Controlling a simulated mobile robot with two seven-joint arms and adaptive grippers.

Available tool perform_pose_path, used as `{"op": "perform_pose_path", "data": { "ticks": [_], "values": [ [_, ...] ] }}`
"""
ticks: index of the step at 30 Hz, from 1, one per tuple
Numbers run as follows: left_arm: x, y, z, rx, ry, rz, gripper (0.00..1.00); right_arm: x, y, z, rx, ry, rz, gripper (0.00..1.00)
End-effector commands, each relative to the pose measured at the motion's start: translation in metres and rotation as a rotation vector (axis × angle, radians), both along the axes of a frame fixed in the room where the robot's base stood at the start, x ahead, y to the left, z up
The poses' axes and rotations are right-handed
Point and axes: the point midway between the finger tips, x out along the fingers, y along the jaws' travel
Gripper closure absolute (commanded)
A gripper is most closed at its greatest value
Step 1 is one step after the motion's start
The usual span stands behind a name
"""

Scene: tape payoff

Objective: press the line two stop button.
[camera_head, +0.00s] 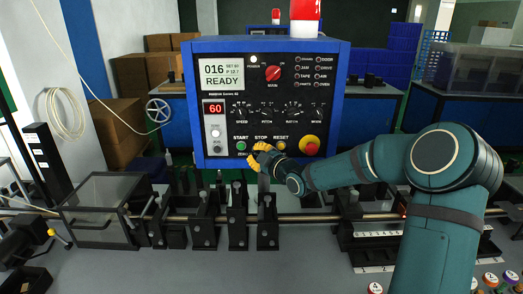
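A blue-framed control panel (221,119) stands upright in the middle of the head view. Its lower row has a green button (241,146) under START and an orange button (281,145) under RESET. The word STOP shows between them, but the button below it is hidden by my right gripper (257,156). That gripper has yellow fingers and is in front of the panel's lower edge. I cannot tell whether it touches the panel or how wide its fingers are. No line number is readable on the panel. My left gripper is not in view.
A red mushroom button (309,145) on yellow sits right of RESET. Black fixtures (203,222) and a metal rod stand on the bench below the panel. A clear-sided box (98,208) is at left. Several round coloured pieces (490,278) lie at the lower right.

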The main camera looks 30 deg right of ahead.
Motion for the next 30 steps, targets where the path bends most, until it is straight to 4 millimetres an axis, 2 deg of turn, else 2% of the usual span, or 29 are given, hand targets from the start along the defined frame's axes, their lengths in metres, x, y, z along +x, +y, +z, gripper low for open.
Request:
{"op": "perform_pose_path", "data": {
  "ticks": [10, 22, 30],
  "values": [
    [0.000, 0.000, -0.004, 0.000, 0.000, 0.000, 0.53, -0.005, 0.003, 0.000, 0.000, -0.001, 0.001, 1.00],
    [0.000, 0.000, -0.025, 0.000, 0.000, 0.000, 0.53, -0.036, 0.022, -0.001, -0.002, 0.000, 0.000, 1.00],
    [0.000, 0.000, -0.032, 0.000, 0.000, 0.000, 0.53, -0.051, 0.031, 0.000, 0.000, -0.001, -0.001, 1.00]
  ]
}}
